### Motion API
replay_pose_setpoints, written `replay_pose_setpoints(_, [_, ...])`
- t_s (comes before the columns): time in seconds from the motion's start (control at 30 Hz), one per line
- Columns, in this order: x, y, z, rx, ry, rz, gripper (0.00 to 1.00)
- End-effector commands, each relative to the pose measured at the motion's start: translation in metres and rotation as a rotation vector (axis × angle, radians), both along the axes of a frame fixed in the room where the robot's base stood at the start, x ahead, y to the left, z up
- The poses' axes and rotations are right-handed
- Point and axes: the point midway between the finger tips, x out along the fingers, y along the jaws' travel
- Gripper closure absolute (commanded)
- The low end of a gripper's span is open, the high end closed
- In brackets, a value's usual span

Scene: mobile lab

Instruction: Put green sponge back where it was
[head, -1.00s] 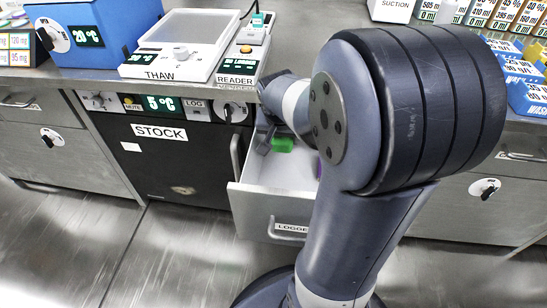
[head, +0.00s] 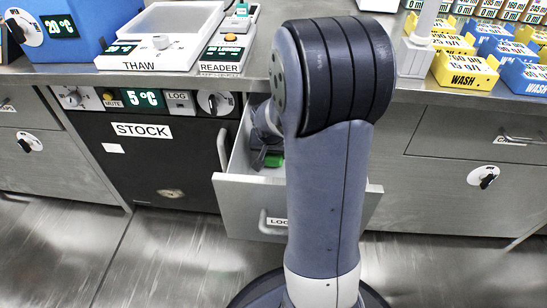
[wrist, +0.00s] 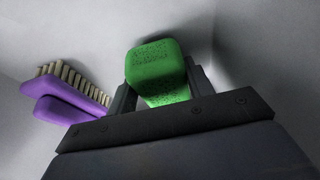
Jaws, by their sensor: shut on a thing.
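The green sponge (wrist: 156,65) is between the fingers of my gripper (wrist: 155,88) in the wrist view, and the gripper is shut on it. In the head view the sponge (head: 273,160) shows as a small green patch inside the open drawer (head: 250,203) labelled LOGGER, partly hidden by my arm. My gripper (head: 264,158) is down inside that drawer, near its left side. Whether the sponge touches the drawer floor I cannot tell.
A purple brush (wrist: 70,98) with pale bristles lies in the drawer left of the sponge. The STOCK unit (head: 150,165) is left of the drawer. The THAW device (head: 163,45) and READER (head: 222,52) stand on the counter above. Yellow WASH boxes (head: 468,72) are at right.

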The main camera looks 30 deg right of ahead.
Motion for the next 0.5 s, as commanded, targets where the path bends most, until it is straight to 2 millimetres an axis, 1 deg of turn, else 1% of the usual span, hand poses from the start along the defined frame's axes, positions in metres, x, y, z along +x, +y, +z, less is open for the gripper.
replay_pose_setpoints(0.03, [-0.0019, 0.0009, -0.0104, 0.001, 0.003, 0.001, 0.72])
replay_pose_setpoints(0.07, [-0.0019, 0.0010, -0.0118, 0.000, 0.002, 0.001, 0.72])
replay_pose_setpoints(0.37, [-0.0018, 0.0013, -0.0116, 0.000, 0.001, 0.001, 0.72])
replay_pose_setpoints(0.5, [-0.0019, 0.0014, -0.0166, 0.000, 0.001, 0.001, 0.72])
